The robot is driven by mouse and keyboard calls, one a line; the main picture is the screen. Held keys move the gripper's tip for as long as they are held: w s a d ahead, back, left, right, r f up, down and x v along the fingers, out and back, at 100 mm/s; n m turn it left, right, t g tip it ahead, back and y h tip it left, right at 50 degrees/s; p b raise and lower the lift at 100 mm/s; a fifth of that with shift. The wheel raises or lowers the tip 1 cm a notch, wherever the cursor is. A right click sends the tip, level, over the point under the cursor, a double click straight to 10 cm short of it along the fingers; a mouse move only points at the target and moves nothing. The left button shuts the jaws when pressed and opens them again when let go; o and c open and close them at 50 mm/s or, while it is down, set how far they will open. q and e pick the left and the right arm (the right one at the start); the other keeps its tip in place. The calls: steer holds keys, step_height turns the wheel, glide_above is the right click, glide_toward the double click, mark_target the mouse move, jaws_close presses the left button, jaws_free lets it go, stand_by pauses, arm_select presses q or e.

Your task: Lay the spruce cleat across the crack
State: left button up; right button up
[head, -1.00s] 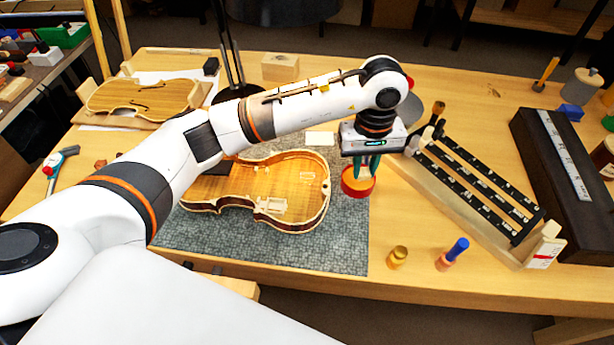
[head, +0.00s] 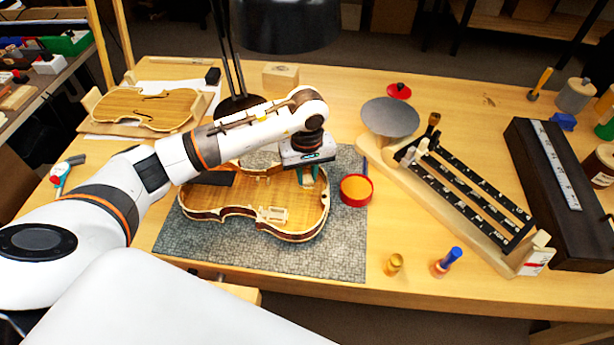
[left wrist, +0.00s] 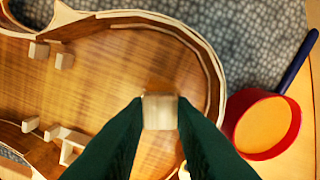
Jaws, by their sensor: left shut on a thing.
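The open violin body (head: 250,212) lies on the grey mat, its hollow inside facing up. My left gripper (head: 307,176) is over the right end of the body. In the left wrist view, its green fingers (left wrist: 160,118) are shut on a small pale wooden block, the spruce cleat (left wrist: 160,112). The cleat is in front of the inner wood surface of the violin (left wrist: 110,75); whether it touches the wood I cannot tell. A brown-orange patch shows at its far edge. I cannot clearly make out the crack. My right gripper is not in view.
A red pot of orange stuff (head: 356,190) stands right of the violin; a dark blue handle (left wrist: 300,60) shows beside it in the left wrist view. Small blocks (left wrist: 63,60) stand inside the body. A balance scale (head: 460,190) is at the right. The mat's front (head: 250,262) is clear.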

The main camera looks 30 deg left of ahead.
arm_select(q)
step_height(320, 180, down, 2)
steer(key=shift+f, duration=0.1)
steer(key=shift+f, duration=0.15)
steer(key=o, duration=0.9)
steer(key=shift+o, duration=0.2)
